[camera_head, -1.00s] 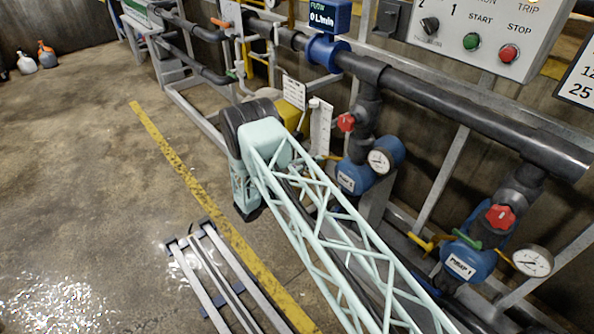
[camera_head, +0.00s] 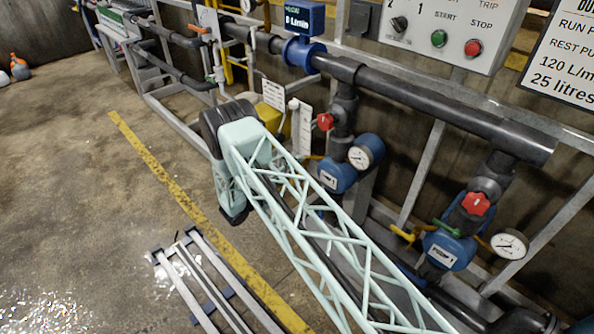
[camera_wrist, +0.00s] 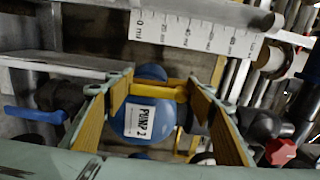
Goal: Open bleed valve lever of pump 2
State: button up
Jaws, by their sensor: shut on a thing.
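Pump 2 is a blue pump with a white label; it stands left of pump 1 (camera_head: 448,250) in the head view (camera_head: 337,177). In the wrist view its blue body with the "PUMP 2" label (camera_wrist: 140,120) lies beyond the fingers. A yellow lever (camera_wrist: 158,90) crosses in front of the pump, between the fingers. My gripper (camera_wrist: 163,92) has teal fingers with tan pads, one on each side of the lever, shut on it. The exact contact at the tips is hard to make out. In the head view my gripper is hidden behind my arm.
A white ml scale (camera_wrist: 195,35) is close above the fingers. A blue handle (camera_wrist: 35,113) is at left and a red knob (camera_wrist: 280,152) at lower right. In the head view, pipes (camera_head: 430,97) and a control panel (camera_head: 455,30) line the wall; the floor at left is mostly clear.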

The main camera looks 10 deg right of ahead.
jog(key=o, duration=1.2)
jog(key=shift+a, duration=0.1)
jog(key=shift+v, duration=5.95)
jog(key=shift+s, duration=0.1)
